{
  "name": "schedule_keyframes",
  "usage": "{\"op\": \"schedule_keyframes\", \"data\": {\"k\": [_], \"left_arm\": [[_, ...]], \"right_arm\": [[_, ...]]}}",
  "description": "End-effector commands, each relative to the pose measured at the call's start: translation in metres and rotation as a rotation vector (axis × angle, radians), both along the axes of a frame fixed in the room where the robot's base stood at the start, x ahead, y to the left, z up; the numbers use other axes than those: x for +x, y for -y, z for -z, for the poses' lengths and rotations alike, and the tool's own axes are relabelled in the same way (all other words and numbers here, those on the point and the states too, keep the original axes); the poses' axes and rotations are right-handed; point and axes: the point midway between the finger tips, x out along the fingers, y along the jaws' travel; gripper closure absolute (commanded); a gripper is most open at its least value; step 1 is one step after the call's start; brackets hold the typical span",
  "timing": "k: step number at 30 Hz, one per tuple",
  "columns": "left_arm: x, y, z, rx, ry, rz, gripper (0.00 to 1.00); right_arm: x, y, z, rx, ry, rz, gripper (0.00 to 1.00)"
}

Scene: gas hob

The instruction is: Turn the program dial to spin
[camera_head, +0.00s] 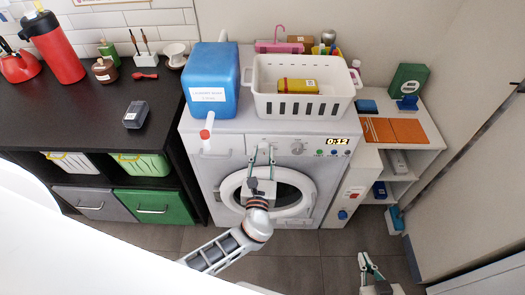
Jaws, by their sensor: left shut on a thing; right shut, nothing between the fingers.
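The white washing machine (228,172) stands in the middle of the head view, with its control panel along the upper front. My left gripper (262,151) reaches up in front of the round door to the panel. Its fingers are shut on a dial there, seemingly the program dial, which they mostly hide; its setting cannot be read. Another round knob (297,148) shows to the right of the fingers, apart from them. My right gripper (369,265) is shut and empty, low at the right over the floor.
A blue detergent box (211,78) and a white basket (303,108) stand on the machine. A red-capped item (207,132) sticks out near the drawer (213,150). A dark counter (60,115) stands left, white shelves (405,157) right. Floor in front is clear.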

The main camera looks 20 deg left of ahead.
Motion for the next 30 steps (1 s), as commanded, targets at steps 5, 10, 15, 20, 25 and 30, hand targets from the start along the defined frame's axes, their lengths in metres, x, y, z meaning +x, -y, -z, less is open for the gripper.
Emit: {"op": "schedule_keyframes", "data": {"k": [5, 10, 15, 20, 25, 30], "left_arm": [[0.0014, -0.0010, -0.0034, 0.087, -0.021, -0.002, 0.94], [0.0013, -0.0008, -0.0024, 0.135, -0.036, -0.002, 0.94], [0.0013, -0.0007, -0.0017, 0.158, -0.043, -0.002, 0.94], [0.0013, -0.0007, -0.0014, 0.161, -0.043, -0.002, 0.94], [0.0012, -0.0008, -0.0014, 0.161, -0.043, -0.002, 0.94], [0.0012, -0.0007, -0.0012, 0.160, -0.043, -0.002, 0.56]], "right_arm": [[0.0004, 0.0003, -0.0099, 0.000, 0.000, 0.001, 1.00], [-0.0005, 0.0006, -0.0115, -0.002, -0.004, 0.001, 1.00], [-0.0016, 0.0011, -0.0101, -0.003, -0.008, 0.001, 1.00], [-0.0021, 0.0012, -0.0092, -0.003, -0.010, 0.001, 1.00], [-0.0019, 0.0014, -0.0094, -0.003, -0.010, 0.001, 1.00], [-0.0012, 0.0012, -0.0108, -0.003, -0.007, 0.002, 1.00]]}}
